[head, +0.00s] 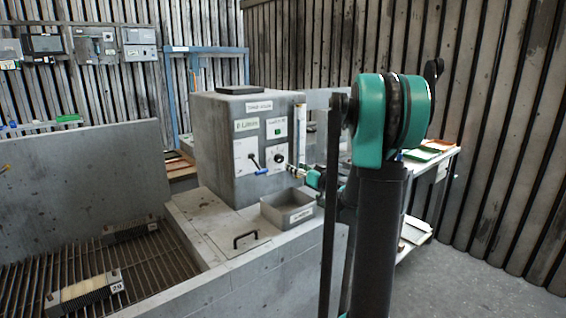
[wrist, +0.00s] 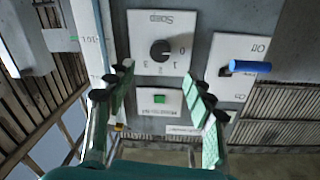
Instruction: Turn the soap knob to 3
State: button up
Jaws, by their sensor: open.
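The soap knob (wrist: 160,50) is a small black round dial on a white plate labelled "Soap", which appears upside down in the wrist view. Numbers are printed around it, and a small light mark shows on the knob; its exact setting is too small to read surely. In the head view the knob (head: 278,157) is on the front of the grey housing (head: 225,150). My gripper (wrist: 160,80) is open and empty, its fingers spread on either side of the lower part of the plate, apart from the knob. In the head view my gripper (head: 294,168) is partly hidden by my arm.
A switch with a blue handle (wrist: 250,67) sits beside the soap plate, close to one finger. A green button (wrist: 159,98) is on a neighbouring plate. Below the housing front are a grey tray (head: 287,207) and a lid with a black handle (head: 245,238).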

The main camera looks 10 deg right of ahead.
aim_at(281, 160)
jog(key=x, duration=0.9)
jog(key=shift+w+a, duration=0.2)
jog(key=c, duration=1.2)
